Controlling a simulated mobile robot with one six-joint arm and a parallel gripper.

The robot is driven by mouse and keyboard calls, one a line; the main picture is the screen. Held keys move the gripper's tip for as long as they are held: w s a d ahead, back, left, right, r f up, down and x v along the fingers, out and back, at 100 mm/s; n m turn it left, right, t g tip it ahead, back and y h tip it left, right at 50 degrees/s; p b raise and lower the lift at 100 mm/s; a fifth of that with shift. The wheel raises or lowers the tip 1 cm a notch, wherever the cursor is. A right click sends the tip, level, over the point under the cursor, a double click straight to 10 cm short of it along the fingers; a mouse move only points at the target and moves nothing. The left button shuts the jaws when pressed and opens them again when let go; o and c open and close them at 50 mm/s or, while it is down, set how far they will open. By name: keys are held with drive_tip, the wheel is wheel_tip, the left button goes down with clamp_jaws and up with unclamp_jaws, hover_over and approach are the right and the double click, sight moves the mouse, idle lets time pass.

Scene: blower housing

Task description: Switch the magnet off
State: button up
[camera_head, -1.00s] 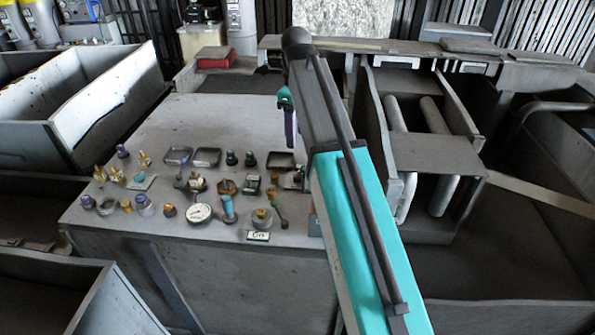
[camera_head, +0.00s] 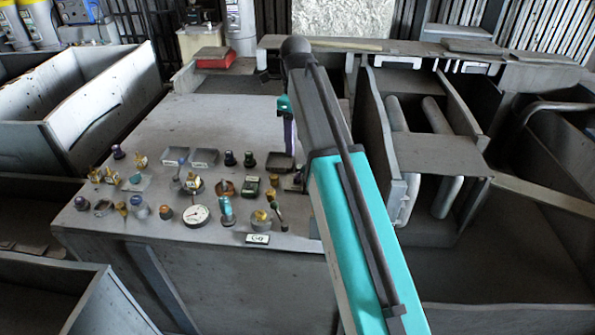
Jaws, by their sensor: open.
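The grey bench top (camera_head: 225,120) carries several small controls and fittings. I cannot tell for sure which one is the magnet switch. Near the front right edge stands a round knob-like fitting (camera_head: 261,219) with a small white label (camera_head: 257,239) in front of it; the label's writing is too small to read surely. A thin lever with a green end (camera_head: 279,218) leans just right of it. My gripper (camera_head: 290,133) is open and hangs over the bench behind my arm, beyond these controls. My arm hides most of it, and nothing shows in it.
A white-faced round gauge (camera_head: 197,215) and a blue-green capped fitting (camera_head: 227,211) stand left of the labelled fitting. Several shallow trays lie behind, one a dark tray (camera_head: 280,162). A grey bin (camera_head: 75,105) stands left. The back of the bench top is clear.

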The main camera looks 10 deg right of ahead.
sight(297, 177)
drive_tip(key=shift+f+p, duration=1.3)
drive_tip(key=shift+f, duration=5.05)
drive_tip(key=shift+c, duration=0.3)
drive_tip(key=c, duration=1)
